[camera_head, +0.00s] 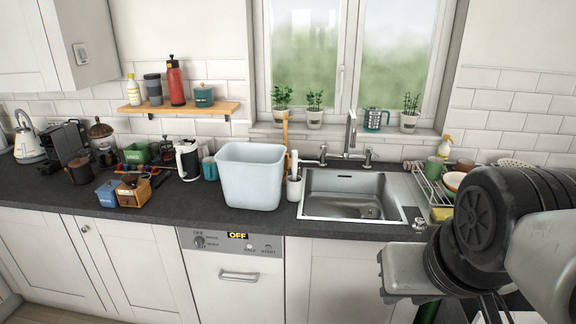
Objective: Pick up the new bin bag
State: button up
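I cannot pick out a new bin bag with certainty. A pale blue-grey open bin (252,178) stands upright on the worktop, left of the sink; the inside of its bottom is hidden. My gripper (405,275) is at the lower right, in front of the worktop and well to the right of the bin. My arm's dark joints cover part of that corner, and the fingertips are not clear. A dark green thing (428,312) shows just below the gripper at the bottom edge; I cannot tell what it is or whether it is held.
The slate worktop (160,215) has a sink (350,205) with a tap (350,135). A dish rack (432,185) with crockery is right of the sink. A kettle (27,143), a wooden box (133,192) and several other items crowd the left. Some worktop before the bin is clear.

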aim_at(251, 174)
jog(key=j, duration=0.35)
jog(key=k+j, duration=0.15)
jog(key=j, duration=0.6)
jog(key=i+j, duration=0.1)
jog(key=j, duration=1.05)
jog(key=i+j, duration=0.15)
jog(key=i, duration=0.2)
jog(key=i+j, duration=0.2)
jog(key=i, duration=0.2)
jog(key=i+j, duration=0.15)
jog(key=i, duration=0.2)
jog(key=i+l, duration=0.25)
jog(key=i, duration=0.2)
jog(key=z, duration=0.05)
